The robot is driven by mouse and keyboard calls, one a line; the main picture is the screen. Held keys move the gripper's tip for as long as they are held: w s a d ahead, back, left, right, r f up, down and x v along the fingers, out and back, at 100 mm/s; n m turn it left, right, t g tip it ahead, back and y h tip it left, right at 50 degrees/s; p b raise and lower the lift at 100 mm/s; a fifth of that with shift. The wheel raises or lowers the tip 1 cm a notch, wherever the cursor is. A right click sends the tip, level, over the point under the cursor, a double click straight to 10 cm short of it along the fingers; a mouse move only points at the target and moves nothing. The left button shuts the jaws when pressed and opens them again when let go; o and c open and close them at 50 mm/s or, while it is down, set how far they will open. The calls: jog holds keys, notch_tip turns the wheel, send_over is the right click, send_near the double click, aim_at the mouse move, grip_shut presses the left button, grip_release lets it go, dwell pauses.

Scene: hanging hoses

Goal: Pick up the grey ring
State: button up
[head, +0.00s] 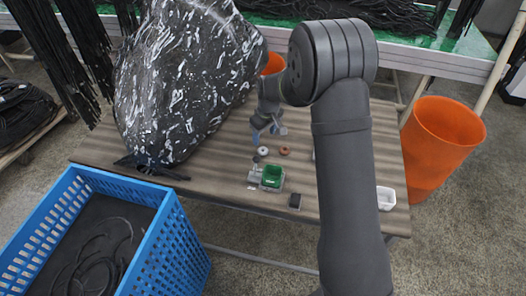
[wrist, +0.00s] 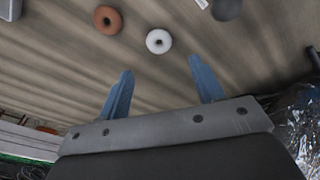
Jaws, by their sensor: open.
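A pale grey-white ring (head: 263,151) lies flat on the wooden table. It also shows in the wrist view (wrist: 158,41), just beyond the gap between my fingertips. A brown-orange ring (head: 284,151) lies beside it; it shows to its left in the wrist view (wrist: 107,20). A darker grey rounded thing (wrist: 226,8) is cut off at the top of the wrist view; I cannot tell if it is a ring. My gripper (head: 267,134) has its blue fingers apart, with nothing between them (wrist: 161,66). It hangs near the pale ring, not touching it.
A white tray (head: 387,203) is at the right. A large black-and-white speckled mass (head: 175,75) fills the table's left. A blue crate (head: 185,250) and orange bin (head: 430,150) stand beside the table.

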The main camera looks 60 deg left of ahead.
aim_at(263, 147)
jog(key=shift+a+f, duration=0.15)
jog(key=shift+f, duration=1.8)
jog(key=shift+a+f, duration=0.15)
jog(key=shift+f, duration=1.75)
jog(key=c, duration=1.1)
